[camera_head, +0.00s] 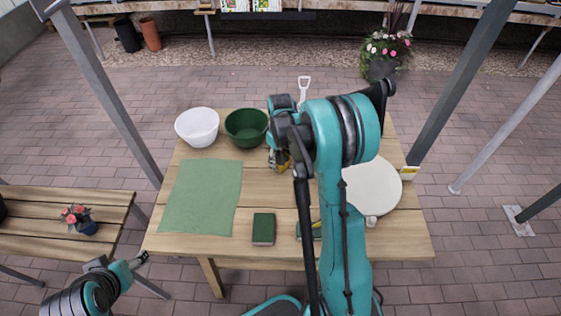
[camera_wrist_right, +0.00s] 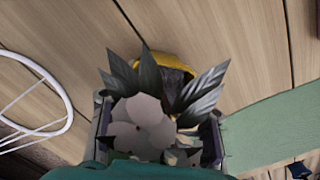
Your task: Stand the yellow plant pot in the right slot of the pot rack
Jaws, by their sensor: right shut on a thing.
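The yellow plant pot (camera_wrist_right: 165,63) shows in the right wrist view, mostly behind its own dark leaves and a pale flower. My right gripper (camera_wrist_right: 158,120) has a finger on each side and is shut on it. In the head view my right gripper (camera_head: 279,160) is over the back middle of the table, largely hidden by its arm; I cannot tell the pot's height above the wood. A white wire ring (camera_wrist_right: 66,101), perhaps part of the pot rack, is left of the pot in the wrist view. The rack's slots cannot be made out. My left gripper (camera_head: 141,258) is off the table's front left.
The wooden table (camera_head: 190,247) holds a white bowl (camera_head: 197,128), a green bowl (camera_head: 246,127), a green mat (camera_head: 202,197), a dark green block (camera_head: 263,229) and a round white plate (camera_head: 373,186). A bench with a flower pot (camera_head: 85,226) stands left. Grey posts rise around.

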